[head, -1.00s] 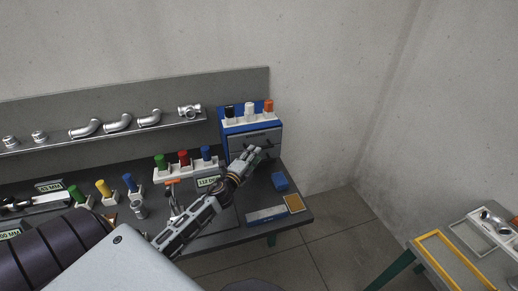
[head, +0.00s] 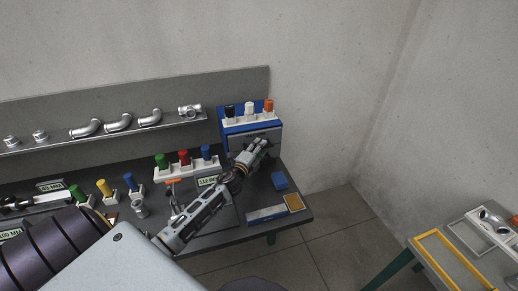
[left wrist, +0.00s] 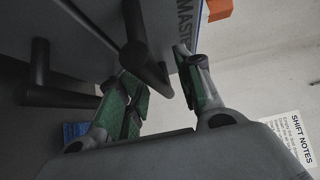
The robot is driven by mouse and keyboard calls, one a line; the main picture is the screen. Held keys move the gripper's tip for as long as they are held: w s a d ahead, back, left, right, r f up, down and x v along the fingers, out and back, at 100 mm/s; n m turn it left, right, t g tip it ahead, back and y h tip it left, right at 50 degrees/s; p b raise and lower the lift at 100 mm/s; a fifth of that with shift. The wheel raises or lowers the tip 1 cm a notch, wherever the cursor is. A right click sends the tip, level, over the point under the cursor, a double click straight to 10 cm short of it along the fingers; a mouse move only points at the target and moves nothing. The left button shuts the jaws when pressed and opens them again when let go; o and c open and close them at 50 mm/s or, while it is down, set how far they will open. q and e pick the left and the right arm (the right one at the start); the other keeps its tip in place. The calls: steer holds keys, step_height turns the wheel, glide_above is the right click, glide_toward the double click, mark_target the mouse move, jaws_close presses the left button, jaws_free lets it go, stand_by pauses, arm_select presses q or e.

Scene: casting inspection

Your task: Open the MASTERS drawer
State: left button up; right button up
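The blue cabinet (head: 225,140) stands at the back right of the bench, with a grey drawer front (head: 262,134) that looks shut. In the left wrist view, part of the label "MASTE…" (left wrist: 186,30) shows beside a dark bar handle (left wrist: 148,62). My left gripper (head: 259,143) is at the drawer front. In the left wrist view, its green-padded fingers (left wrist: 158,80) are apart, with the end of the handle between them. I see no clear grip on it. A second dark handle (left wrist: 60,97) shows at the left. My right gripper is not in view.
Black, white and orange-topped pieces (head: 249,110) stand on the cabinet. A white rack (head: 187,168) of coloured plugs is left of my arm.

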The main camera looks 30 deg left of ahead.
arm_select(q)
jaws_close()
steer(key=shift+d, duration=0.15)
steer(key=s+d, duration=0.9)
steer(key=d, duration=0.1)
steer(key=shift+b, duration=0.45)
steer(key=shift+d, duration=0.1)
jaws_free()
steer(key=shift+w, duration=0.1)
stand_by(0.3)
